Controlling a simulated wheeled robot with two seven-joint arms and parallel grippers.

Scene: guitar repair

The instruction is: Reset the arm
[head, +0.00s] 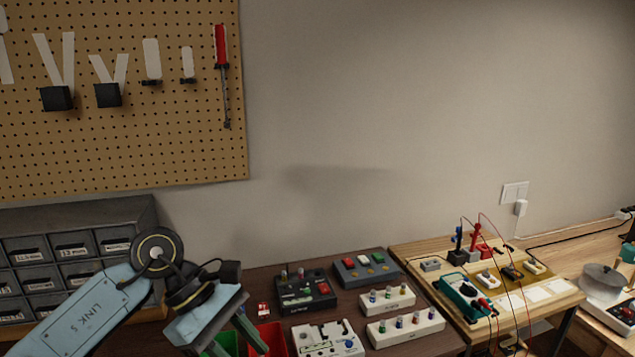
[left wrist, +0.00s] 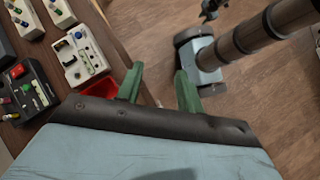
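My left arm comes in from the lower left of the head view. Its left gripper (head: 248,333) points down over the front part of the dark table, close to a red bin (head: 270,338). In the left wrist view, the two green fingers of the left gripper (left wrist: 159,88) stand apart with nothing between them. Wooden floor and the table edge show beyond them.
Several pedal-like boxes (head: 305,292) sit on the dark table, right of my gripper. A drawer cabinet (head: 80,222) stands behind my left arm, below a pegboard (head: 120,140). A wooden bench (head: 415,255) with a meter (head: 462,297) and wires is at the right.

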